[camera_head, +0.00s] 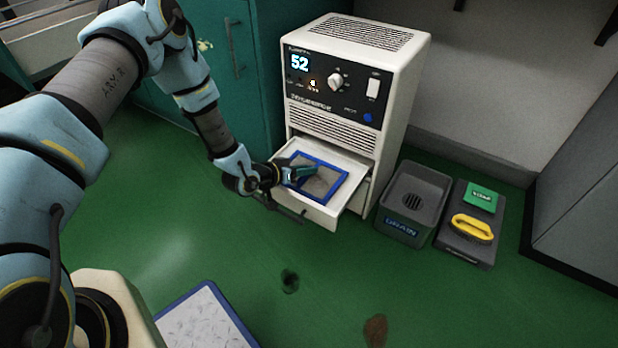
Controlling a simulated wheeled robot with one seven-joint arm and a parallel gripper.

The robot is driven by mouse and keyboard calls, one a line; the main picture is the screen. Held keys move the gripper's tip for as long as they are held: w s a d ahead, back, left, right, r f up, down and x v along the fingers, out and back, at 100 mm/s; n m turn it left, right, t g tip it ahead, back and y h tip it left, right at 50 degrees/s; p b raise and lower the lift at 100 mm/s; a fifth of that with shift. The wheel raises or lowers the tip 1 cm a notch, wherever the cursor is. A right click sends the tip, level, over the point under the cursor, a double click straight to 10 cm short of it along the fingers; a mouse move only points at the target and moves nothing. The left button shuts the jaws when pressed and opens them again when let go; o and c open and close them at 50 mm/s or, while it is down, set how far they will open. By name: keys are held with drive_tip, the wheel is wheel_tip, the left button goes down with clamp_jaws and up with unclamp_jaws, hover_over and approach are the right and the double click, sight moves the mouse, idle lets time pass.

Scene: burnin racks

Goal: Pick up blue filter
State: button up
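The blue filter (339,188), a blue square frame with a grey-brown middle, lies in the pulled-out white drawer (325,219) of the dehumidifier-like white unit (395,85). My gripper (303,173) reaches in from the left, with its fingers over the left part of the filter. The fingers hide part of the frame and its middle. They are too small in this view to tell whether they are open, shut or touching the filter.
Right of the unit stand a dark bin marked DRAIN (412,196) and a dark box (463,249) with a yellow handle and green label. A blue-edged white panel (205,320) lies at the bottom. Teal cabinets stand behind. The green floor in front is mostly clear, with dark stains.

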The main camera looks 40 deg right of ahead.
clamp_jaws()
idle(0.6)
